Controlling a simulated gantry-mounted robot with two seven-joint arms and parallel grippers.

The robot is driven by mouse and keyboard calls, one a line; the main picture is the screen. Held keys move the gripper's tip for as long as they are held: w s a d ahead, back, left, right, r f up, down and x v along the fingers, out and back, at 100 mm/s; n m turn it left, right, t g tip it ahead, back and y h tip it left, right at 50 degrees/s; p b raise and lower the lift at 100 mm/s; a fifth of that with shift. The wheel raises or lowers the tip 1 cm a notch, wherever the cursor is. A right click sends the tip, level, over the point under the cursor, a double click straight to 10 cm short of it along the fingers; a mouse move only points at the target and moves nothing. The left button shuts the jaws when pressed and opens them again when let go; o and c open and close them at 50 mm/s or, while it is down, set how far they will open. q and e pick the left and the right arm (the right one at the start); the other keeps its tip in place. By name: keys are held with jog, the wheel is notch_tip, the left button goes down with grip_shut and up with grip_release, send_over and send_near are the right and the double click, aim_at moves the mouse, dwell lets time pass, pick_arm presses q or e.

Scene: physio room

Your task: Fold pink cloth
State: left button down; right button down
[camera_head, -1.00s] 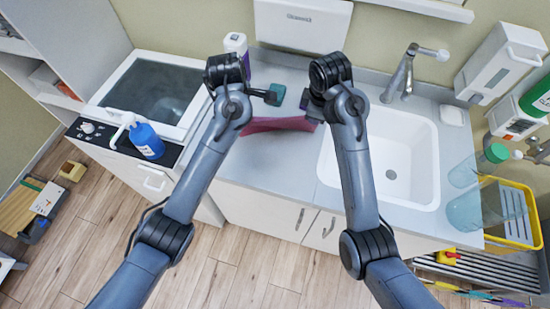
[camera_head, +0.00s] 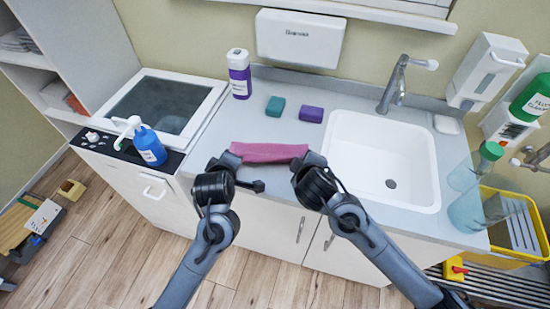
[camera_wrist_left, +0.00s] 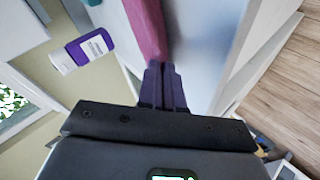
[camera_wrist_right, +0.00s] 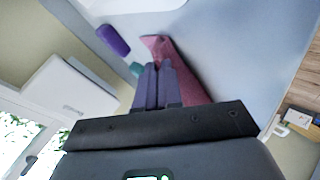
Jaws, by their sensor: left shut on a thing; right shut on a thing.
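The pink cloth (camera_head: 268,152) is a narrow, folded-looking strip near the front edge of the grey counter, left of the sink. My left gripper (camera_head: 233,163) is shut on its left end; the cloth also runs away from the fingers in the left wrist view (camera_wrist_left: 147,30). My right gripper (camera_head: 306,162) is shut at its right end. In the right wrist view the cloth (camera_wrist_right: 185,75) shows beside and beyond the closed fingers (camera_wrist_right: 160,68). Whether the cloth touches the counter all along its length is hard to tell.
A teal block (camera_head: 275,106) and a purple block (camera_head: 311,114) lie behind the cloth. A purple-and-white bottle (camera_head: 239,75) stands at the back. The white sink (camera_head: 375,150) is to the right. The counter between the blocks and cloth is clear.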

pick_arm(q)
jog(key=shift+s+f, duration=0.2)
pick_arm(e)
jog(key=shift+s+f, duration=0.15)
pick_arm(q)
jog(key=shift+a, duration=0.1)
jog(key=shift+w+t, duration=0.1)
jog(key=shift+t, duration=0.2)
pick_arm(e)
jog(key=shift+f, duration=0.1)
pick_arm(q)
jog(key=c, duration=1)
grip_release()
pick_arm(e)
jog(key=c, duration=1)
grip_release()
